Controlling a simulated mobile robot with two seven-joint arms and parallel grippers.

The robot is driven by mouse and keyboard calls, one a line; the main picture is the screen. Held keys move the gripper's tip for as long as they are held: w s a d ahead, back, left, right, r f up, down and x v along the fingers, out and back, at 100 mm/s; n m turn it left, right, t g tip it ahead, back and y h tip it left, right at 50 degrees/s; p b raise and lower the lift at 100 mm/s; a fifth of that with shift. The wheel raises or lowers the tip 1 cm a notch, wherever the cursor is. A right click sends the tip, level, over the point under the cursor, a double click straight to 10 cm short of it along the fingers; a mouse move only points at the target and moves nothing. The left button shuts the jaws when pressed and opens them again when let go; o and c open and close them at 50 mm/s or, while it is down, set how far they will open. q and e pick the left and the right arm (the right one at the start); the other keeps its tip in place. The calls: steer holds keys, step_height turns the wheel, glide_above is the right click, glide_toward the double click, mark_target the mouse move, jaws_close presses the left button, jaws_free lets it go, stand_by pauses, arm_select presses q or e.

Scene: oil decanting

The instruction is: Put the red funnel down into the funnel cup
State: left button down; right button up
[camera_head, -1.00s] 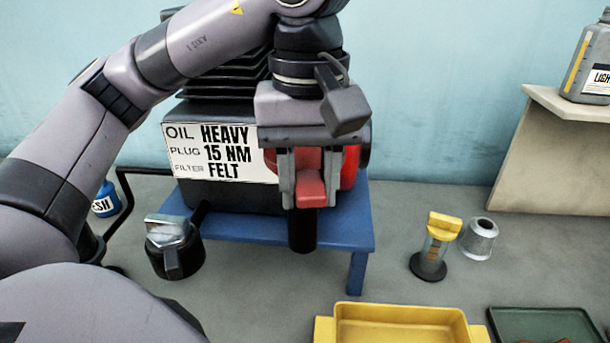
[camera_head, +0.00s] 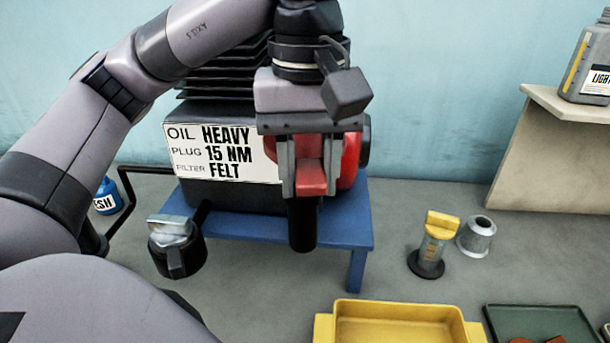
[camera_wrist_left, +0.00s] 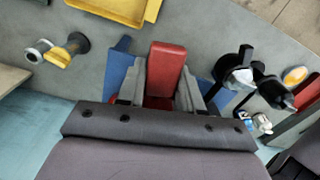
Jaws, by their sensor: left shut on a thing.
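My left gripper (camera_head: 311,180) is shut on a red, block-shaped piece, taken as part of the red funnel (camera_head: 311,178). It is in front of the engine, above a black upright tube (camera_head: 302,226). In the left wrist view the red funnel piece (camera_wrist_left: 166,68) sits between the fingers of my left gripper (camera_wrist_left: 164,90). A rounded red surface (camera_head: 350,160) shows behind the gripper; I cannot tell whether it belongs to the funnel or the engine. A grey metal cup (camera_head: 476,238) stands at right; I cannot tell whether it is the funnel cup. My right gripper is not in view.
The labelled engine (camera_head: 225,195) stands on a blue stand (camera_head: 350,240). A black cup-like part with a metal top (camera_head: 176,255) is at left. A yellow-topped piece (camera_head: 434,245) stands beside the grey cup. A yellow tray (camera_head: 400,315) and a green tray (camera_head: 540,320) lie in front.

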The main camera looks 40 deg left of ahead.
arm_select(q)
step_height(320, 180, up, 3)
steer(key=shift+f+p, duration=0.1)
steer(key=shift+p, duration=1.15)
step_height(320, 180, up, 2)
steer(key=shift+r+p, duration=0.1)
steer(key=shift+p, duration=0.4)
steer(key=shift+r, duration=0.85)
